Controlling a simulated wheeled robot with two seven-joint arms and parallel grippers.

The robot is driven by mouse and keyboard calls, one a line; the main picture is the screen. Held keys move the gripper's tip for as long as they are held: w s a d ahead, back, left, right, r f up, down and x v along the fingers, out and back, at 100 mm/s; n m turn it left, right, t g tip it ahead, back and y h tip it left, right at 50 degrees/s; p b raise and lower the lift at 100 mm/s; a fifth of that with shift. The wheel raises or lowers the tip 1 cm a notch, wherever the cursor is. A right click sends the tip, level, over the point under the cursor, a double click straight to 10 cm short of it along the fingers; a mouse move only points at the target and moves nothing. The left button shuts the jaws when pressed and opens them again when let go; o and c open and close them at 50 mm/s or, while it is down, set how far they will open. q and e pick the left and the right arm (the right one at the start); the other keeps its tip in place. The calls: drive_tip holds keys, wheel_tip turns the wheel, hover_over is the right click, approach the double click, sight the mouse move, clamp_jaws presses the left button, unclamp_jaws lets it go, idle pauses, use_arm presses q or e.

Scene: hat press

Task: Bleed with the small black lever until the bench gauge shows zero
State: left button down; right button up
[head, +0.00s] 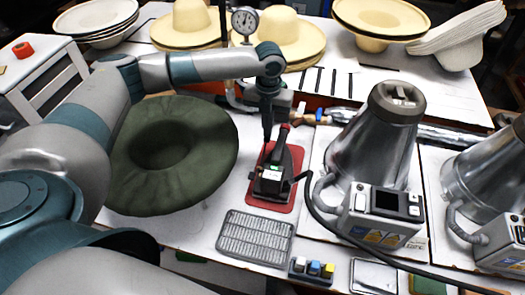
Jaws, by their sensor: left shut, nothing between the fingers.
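The bench gauge (245,20) is a small round white dial on a thin upright stem at the back of the bench. Its needle is too small to read. My left gripper (267,136) points down, shut and empty, in front of the pipework and just above the back of the red mat. A metal pipe and fittings (238,98) run behind and beside it, partly hidden by my wrist. My right gripper is out of view.
A hand iron (271,178) stands on a red mat (282,203) just below my left gripper. A green felt hat (205,150) lies to the left, a metal cone steamer (375,145) to the right. A ribbed grey tray (255,237) lies in front; pale hats (285,35) stand behind.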

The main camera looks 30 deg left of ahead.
use_arm(q)
drive_tip(key=shift+f, duration=0.85)
wheel_tip(320, 180, up, 7)
drive_tip(key=p, duration=0.7)
idle(0.5)
idle(0.6)
